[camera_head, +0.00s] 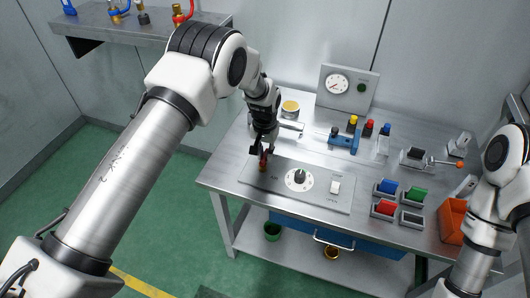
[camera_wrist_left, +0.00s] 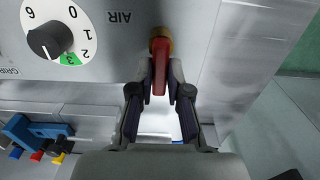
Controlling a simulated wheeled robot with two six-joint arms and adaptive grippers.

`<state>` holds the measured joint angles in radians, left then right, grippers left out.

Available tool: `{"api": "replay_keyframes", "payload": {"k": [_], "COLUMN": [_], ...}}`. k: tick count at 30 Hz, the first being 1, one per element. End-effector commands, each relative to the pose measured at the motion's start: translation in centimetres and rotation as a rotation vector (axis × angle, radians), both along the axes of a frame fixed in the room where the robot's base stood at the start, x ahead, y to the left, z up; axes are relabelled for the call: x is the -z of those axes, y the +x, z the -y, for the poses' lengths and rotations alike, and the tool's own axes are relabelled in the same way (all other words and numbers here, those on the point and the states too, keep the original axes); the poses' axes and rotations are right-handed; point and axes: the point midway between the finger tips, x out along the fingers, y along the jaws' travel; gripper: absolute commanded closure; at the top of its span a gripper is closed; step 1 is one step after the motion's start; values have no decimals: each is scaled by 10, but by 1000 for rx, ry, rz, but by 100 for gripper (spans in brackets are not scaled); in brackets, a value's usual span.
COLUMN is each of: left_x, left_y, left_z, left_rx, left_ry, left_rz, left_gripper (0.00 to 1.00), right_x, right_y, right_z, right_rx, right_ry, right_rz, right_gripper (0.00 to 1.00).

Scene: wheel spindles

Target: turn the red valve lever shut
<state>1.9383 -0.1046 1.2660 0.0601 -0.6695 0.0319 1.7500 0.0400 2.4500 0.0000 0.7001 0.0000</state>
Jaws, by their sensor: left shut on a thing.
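The red valve lever (camera_head: 263,162) stands at the left end of the grey control panel (camera_head: 325,199). In the left wrist view the lever (camera_wrist_left: 159,76) runs down from its brass-coloured valve body (camera_wrist_left: 160,45), beside the word AIR. My left gripper (camera_head: 262,153) reaches it from above. In the left wrist view my left gripper (camera_wrist_left: 160,88) has one finger on each side of the lever and is shut on it. The fingers hide part of the lever in the head view. My right arm shows at the right edge, but its gripper is out of view.
A black dial (camera_head: 299,177) and a white switch (camera_head: 335,187) sit right of the lever. Coloured trays (camera_head: 384,209), an orange bin (camera_head: 453,222) and a blue rack (camera_head: 345,141) stand farther right. A gauge box (camera_head: 347,88) is at the back.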

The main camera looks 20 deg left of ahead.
Motion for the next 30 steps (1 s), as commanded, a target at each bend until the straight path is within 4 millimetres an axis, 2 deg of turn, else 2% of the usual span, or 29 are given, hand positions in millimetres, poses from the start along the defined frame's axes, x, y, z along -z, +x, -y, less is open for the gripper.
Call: {"api": "replay_keyframes", "payload": {"k": [1, 3, 14, 17, 25, 30], "left_x": [4, 3, -5, -21, -89, -113], "left_y": [-4, -3, -1, -1, 0, -1], "left_z": [0, 0, 0, 0, 0, 0], "left_rx": [-2, -1, 0, 0, -1, -1], "left_ry": [0, 0, 0, 0, 0, 0], "left_rz": [-11, -10, -3, -2, -2, -6], "left_gripper": [76, 58, 58, 58, 58, 58], "right_x": [0, 0, 0, 0, 0, 0], "right_y": [0, 0, 0, 0, 0, 0], "right_z": [0, 0, 0, 0, 0, 0], "right_rx": [0, 0, 0, 0, 0, 0], "right_ry": [0, 0, 0, 0, 0, 0], "right_rz": [0, 0, 0, 0, 0, 0], "right_gripper": [60, 60, 60, 60, 60, 60]}}
